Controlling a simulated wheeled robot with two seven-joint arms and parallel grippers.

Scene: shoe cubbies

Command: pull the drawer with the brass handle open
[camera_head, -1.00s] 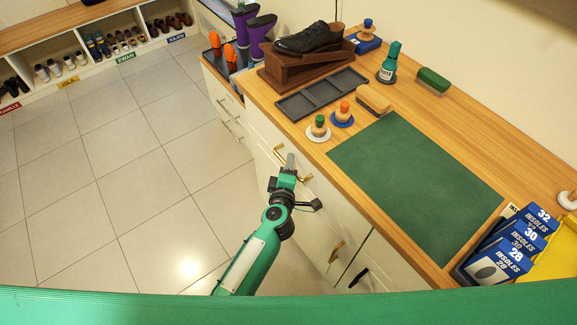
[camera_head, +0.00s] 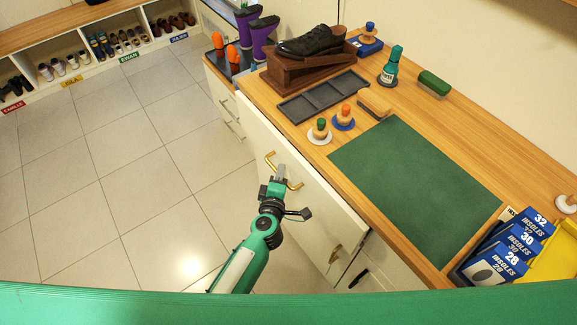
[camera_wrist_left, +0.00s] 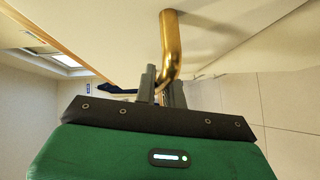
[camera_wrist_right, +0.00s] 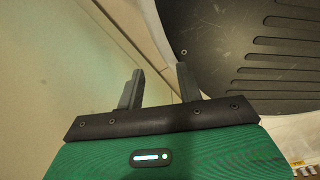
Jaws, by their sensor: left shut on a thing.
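The drawer (camera_head: 315,205) has a white front and a brass bar handle (camera_head: 297,186). Its front stands out a little from the cabinet under the wooden counter, so it is partly open. My left gripper (camera_head: 281,175) is shut on the brass handle. In the left wrist view the handle (camera_wrist_left: 171,45) passes between the fingers of the left gripper (camera_wrist_left: 160,85). What is inside the drawer is hidden.
The counter carries a green mat (camera_head: 415,185), a grey tray (camera_head: 323,96), a black shoe (camera_head: 312,41) on a brown stand and insole packs (camera_head: 503,262). The tiled floor (camera_head: 120,180) to the left is clear.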

